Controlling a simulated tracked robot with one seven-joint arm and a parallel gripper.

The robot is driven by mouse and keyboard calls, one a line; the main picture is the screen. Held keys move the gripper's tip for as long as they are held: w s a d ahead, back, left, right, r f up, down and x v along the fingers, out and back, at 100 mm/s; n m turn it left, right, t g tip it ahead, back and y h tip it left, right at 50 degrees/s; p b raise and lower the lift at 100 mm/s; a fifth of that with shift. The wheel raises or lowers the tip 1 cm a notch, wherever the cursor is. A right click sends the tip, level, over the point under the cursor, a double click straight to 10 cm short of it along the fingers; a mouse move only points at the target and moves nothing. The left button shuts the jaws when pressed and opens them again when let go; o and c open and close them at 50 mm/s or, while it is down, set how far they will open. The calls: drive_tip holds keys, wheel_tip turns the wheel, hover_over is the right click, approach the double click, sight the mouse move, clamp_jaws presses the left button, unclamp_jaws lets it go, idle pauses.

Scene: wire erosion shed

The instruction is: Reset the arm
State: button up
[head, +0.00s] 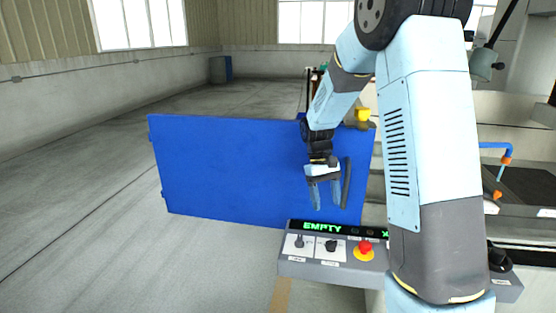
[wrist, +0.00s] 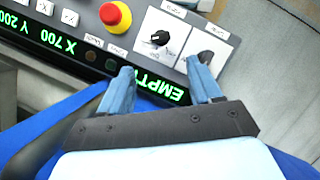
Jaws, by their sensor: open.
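My gripper (head: 326,206) hangs from my pale blue arm with its fingers pointing down. It is open and empty, with a clear gap between the two blue fingers. In the head view it is in front of a blue panel (head: 225,165) and above a grey control panel (head: 300,268). In the wrist view my gripper (wrist: 160,76) has its fingertips over the control panel, beside the green "EMPTY" display. I cannot tell whether they touch it. A dark rotary knob (wrist: 160,38) and a red button (wrist: 117,16) lie beyond the fingers.
The blue panel has a dark upright handle (head: 346,182) right beside my gripper. A yellow object (head: 362,116) shows above its top edge. Machine parts with a blue hose (head: 496,146) stand at the right. The concrete floor (head: 75,200) at the left is clear.

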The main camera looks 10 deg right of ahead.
drive_tip(key=s+r+m+t, duration=0.2)
drive_tip(key=s+r+t, duration=0.3)
drive_tip(key=s+r, duration=0.85)
drive_tip(key=s+r+m+t+y, duration=0.1)
drive_tip(key=s+r+t, duration=0.3)
drive_tip(key=s, duration=0.7)
drive_tip(key=shift+s+d+r+t, duration=0.3)
drive_tip(key=shift+d+r+t, duration=0.1)
drive_tip(key=shift+r, duration=0.7)
drive_tip(key=shift+c, duration=0.3)
